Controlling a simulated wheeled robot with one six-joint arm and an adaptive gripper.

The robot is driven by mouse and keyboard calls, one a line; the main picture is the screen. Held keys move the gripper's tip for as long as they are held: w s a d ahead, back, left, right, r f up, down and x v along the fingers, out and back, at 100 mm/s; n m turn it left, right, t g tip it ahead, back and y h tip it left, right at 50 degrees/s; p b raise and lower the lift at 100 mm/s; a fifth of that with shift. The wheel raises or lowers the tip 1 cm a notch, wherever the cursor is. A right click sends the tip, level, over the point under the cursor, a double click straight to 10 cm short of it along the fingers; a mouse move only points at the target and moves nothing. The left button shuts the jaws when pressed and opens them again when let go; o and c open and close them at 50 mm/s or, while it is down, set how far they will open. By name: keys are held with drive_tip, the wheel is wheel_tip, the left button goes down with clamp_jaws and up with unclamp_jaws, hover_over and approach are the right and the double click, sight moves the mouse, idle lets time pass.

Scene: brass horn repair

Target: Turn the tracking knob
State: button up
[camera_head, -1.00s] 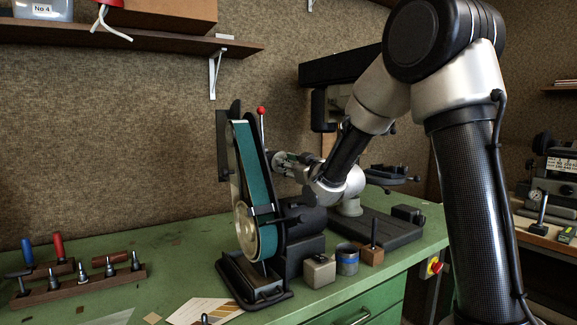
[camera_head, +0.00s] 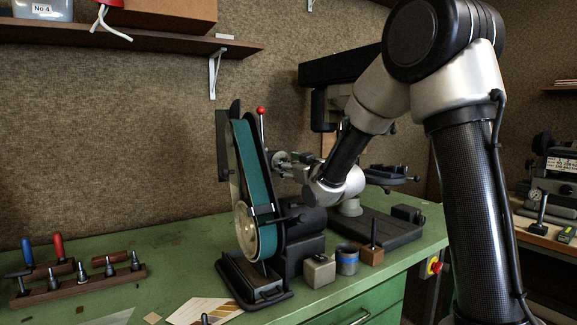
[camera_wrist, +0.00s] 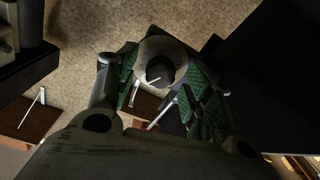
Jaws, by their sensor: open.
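The belt grinder (camera_head: 262,190) with its teal belt stands on the green bench. The tracking knob (camera_head: 281,158), a small round part, shows at the grinder's upper right side. In the wrist view the knob (camera_wrist: 160,66) is a round, pale-rimmed piece with a dark centre and a light line. My gripper (camera_head: 293,160) is at the knob, reaching in from the right. In the wrist view my gripper (camera_wrist: 163,82) has its green-padded fingers apart, one on each side of the knob. Whether either pad touches the knob cannot be told.
A red-topped lever (camera_head: 261,111) rises just behind the belt. A drill press (camera_head: 340,95) stands behind my arm. A tool rack (camera_head: 80,285) is at left.

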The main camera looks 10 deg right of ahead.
drive_tip(key=v, duration=1.2)
drive_tip(key=s+d+f+m+g+h, duration=0.4)
drive_tip(key=s+d+g+h, duration=0.15)
drive_tip(key=s+d, duration=0.4)
drive_tip(key=s+f+m+g, duration=0.1)
drive_tip(key=s+f+g, duration=0.1)
drive_tip(key=s, duration=0.9)
drive_tip(key=s+d+f+m+g, duration=0.1)
drive_tip(key=s+f+g, duration=0.2)
drive_tip(key=s, duration=0.9)
drive_tip(key=shift+m+g+h, duration=0.3)
drive_tip(key=shift+g+h, duration=0.05)
drive_tip(key=shift+g, duration=0.9)
drive_tip(key=shift+w+d+f, duration=0.1)
idle(2.2)
